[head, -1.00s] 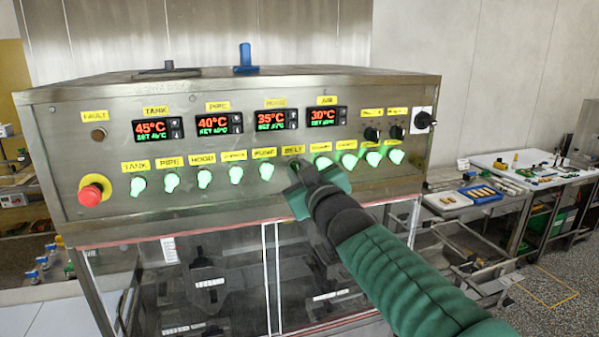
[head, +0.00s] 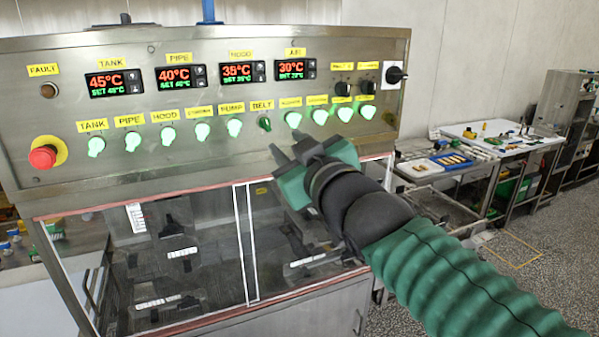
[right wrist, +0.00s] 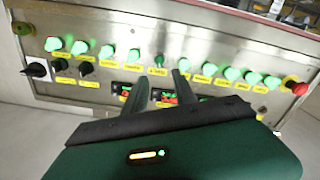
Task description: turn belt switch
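The belt switch (head: 265,125) is a small knob under the yellow BELT label (head: 262,105) on the steel control panel. It looks dark green, while the other knobs in its row glow bright green. It also shows in the right wrist view (right wrist: 159,57), where the panel appears upside down. My right gripper (head: 289,146) is just below and right of the switch in the head view, apart from it. Its two fingers are spread with nothing between them; in the right wrist view the gripper (right wrist: 158,79) has the switch beyond the gap. My left gripper is not in view.
Lit knobs flank the switch closely, such as the PUMP knob (head: 234,127) and the one to its right (head: 293,120). A red emergency button (head: 43,157) is at the far left. A clear-windowed cabinet is below. A side table (head: 480,141) with trays stands right.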

